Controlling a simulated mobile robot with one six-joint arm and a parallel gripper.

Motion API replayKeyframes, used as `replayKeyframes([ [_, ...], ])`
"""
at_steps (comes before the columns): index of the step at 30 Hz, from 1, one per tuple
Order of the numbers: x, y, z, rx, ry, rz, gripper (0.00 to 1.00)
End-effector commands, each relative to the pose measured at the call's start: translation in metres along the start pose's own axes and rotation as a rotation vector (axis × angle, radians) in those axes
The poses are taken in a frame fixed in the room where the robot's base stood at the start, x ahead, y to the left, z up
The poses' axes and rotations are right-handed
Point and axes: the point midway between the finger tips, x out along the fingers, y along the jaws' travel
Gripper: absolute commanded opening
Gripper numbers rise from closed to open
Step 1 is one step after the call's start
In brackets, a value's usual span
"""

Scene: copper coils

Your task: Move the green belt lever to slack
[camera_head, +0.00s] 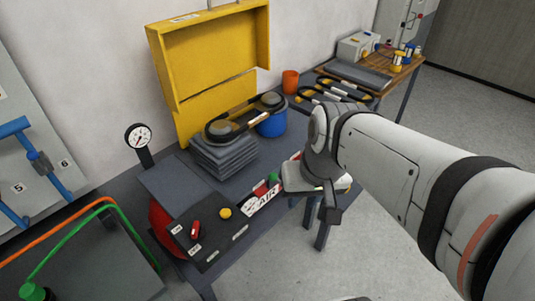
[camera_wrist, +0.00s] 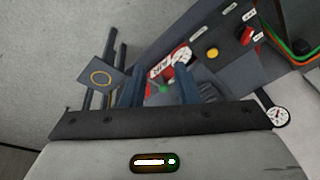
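A small green piece, which I take to be the green belt lever (camera_head: 273,178), stands beside a red part (camera_head: 260,190) near the AIR label (camera_head: 265,201) at the bench's front edge. The green piece also shows in the wrist view (camera_wrist: 162,88), between the two fingers in the picture. My gripper (camera_wrist: 160,84) is open, a finger on either side of it, with visible gaps. Contact does not show, and depth is hard to judge. In the head view my wrist is just right of the green piece; the fingertips are not clear. The lever's setting cannot be read.
A black panel (camera_head: 211,243) with a red lever (camera_head: 195,230) and yellow button (camera_head: 225,212) lies left. A gauge (camera_head: 138,136), stacked grey plates (camera_head: 224,154), blue bucket (camera_head: 272,124) and yellow case (camera_head: 214,50) stand behind. Open floor lies right of the bench.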

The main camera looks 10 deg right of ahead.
Motion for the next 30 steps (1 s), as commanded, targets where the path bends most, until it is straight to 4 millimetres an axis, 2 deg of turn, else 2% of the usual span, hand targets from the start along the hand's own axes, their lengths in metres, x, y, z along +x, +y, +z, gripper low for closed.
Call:
replayKeyframes([
  [1, 0.028, -0.001, 0.003, 0.059, -0.057, -0.043, 0.28],
  [5, 0.083, -0.015, 0.002, 0.268, -0.222, -0.222, 0.28],
  [8, 0.122, -0.026, -0.009, 0.446, -0.337, -0.391, 0.28],
  [11, 0.157, -0.032, -0.030, 0.626, -0.424, -0.572, 0.28],
  [14, 0.192, -0.029, -0.059, 0.806, -0.481, -0.763, 0.28],
  [17, 0.226, -0.013, -0.093, 0.983, -0.501, -0.961, 0.28],
  [21, 0.269, 0.025, -0.136, 1.198, -0.471, -1.208, 0.28],
  [24, 0.292, 0.054, -0.158, 1.309, -0.428, -1.341, 0.28],
  [27, 0.307, 0.076, -0.171, 1.382, -0.387, -1.429, 0.28],
  [30, 0.313, 0.088, -0.177, 1.418, -0.362, -1.475, 0.28],
])
